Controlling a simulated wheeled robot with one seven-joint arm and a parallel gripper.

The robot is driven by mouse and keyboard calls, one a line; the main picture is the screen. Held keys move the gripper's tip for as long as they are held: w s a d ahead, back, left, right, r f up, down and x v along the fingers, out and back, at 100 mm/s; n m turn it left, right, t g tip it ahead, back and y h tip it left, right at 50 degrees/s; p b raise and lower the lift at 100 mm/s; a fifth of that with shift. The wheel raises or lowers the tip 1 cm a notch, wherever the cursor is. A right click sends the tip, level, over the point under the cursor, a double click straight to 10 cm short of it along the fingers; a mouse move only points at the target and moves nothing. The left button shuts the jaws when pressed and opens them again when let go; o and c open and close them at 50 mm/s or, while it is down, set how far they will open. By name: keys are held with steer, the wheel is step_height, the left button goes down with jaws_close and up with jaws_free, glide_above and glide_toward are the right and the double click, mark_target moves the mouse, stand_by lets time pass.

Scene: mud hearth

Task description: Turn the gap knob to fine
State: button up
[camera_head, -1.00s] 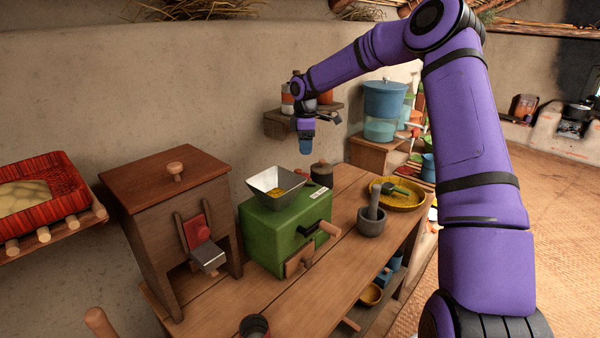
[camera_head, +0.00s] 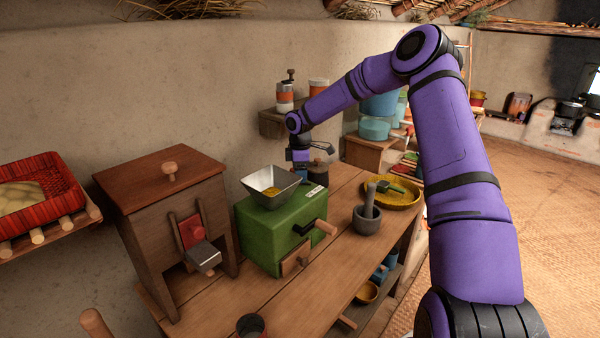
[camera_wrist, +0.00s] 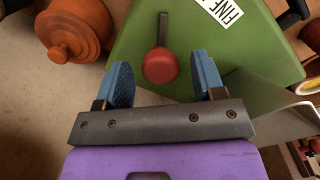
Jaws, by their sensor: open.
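The green grinder box (camera_head: 262,235) stands on the wooden table and bears a metal hopper (camera_head: 258,182). In the wrist view, a round red knob (camera_wrist: 160,67) with a brown pointer (camera_wrist: 163,28) sits on the green top (camera_wrist: 125,55). The pointer points up the picture, left of a white label (camera_wrist: 219,9) partly reading "FIN". My gripper (camera_wrist: 162,75) is open, with one blue fingertip on each side of the knob and a gap to both. In the head view, my gripper (camera_head: 299,158) is low behind the hopper; the knob is hidden there.
A crank (camera_head: 322,226) sticks out from the grinder's front. A wooden box (camera_head: 160,215) is at left; a mortar (camera_head: 366,218) and yellow bowl (camera_head: 405,190) are at right.

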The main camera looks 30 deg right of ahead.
steer(key=c, duration=0.9)
steer(key=shift+c, duration=0.2)
steer(key=shift+m, duration=0.3)
steer(key=m, duration=0.5)
steer(key=shift+m, duration=0.3)
steer(key=m, duration=0.5)
steer(key=shift+m, duration=0.3)
steer(key=o, duration=0.9)
steer(key=shift+o, duration=0.2)
